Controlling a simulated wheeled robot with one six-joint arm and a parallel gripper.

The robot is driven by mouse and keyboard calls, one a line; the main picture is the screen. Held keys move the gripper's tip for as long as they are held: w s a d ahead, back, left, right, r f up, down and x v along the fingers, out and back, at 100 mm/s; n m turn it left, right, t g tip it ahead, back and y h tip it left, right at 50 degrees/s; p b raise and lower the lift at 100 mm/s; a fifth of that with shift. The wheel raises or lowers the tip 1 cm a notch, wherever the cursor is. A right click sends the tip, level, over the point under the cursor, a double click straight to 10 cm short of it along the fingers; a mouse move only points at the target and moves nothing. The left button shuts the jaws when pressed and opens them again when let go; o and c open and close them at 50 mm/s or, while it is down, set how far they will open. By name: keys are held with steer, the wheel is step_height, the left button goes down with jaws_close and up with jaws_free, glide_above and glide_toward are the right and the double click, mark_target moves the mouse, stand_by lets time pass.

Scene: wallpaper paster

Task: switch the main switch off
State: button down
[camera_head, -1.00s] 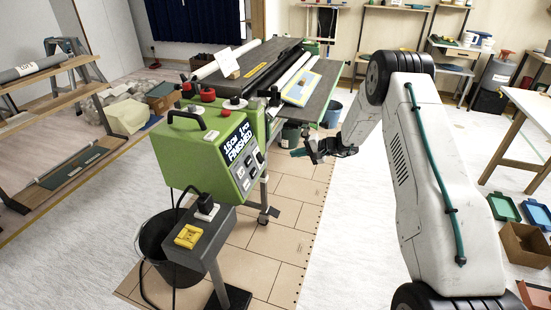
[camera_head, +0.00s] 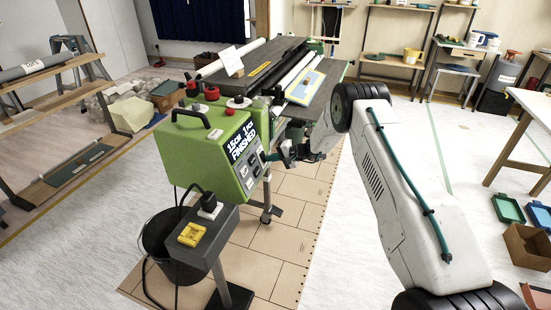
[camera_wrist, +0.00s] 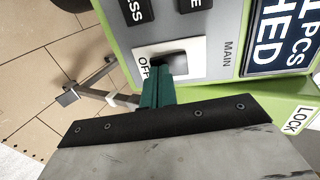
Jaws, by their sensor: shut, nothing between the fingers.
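The main switch (camera_wrist: 183,55) is a black rocker on a white plate in the wrist view, with "OFF" printed at one end and "MAIN" on the panel beside it. It sits on the control panel of the green machine (camera_head: 205,150). My gripper (camera_wrist: 160,78) has its green fingers shut and empty, with the tips over the "OFF" end of the plate. The fingers hide part of the plate and rocker. I cannot tell whether the tips touch the rocker. In the head view my gripper (camera_head: 272,156) is close against the panel's right side.
A grey stand with a yellow box (camera_head: 194,234) and a black bucket (camera_head: 158,240) is in front of the machine. Open floor (camera_head: 340,235) lies to the right.

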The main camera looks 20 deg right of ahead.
steer(key=shift+a+f, duration=0.1)
stand_by(0.4)
steer(key=shift+w+a+r, duration=0.1)
steer(key=shift+r, duration=0.7)
steer(key=v, duration=1.4)
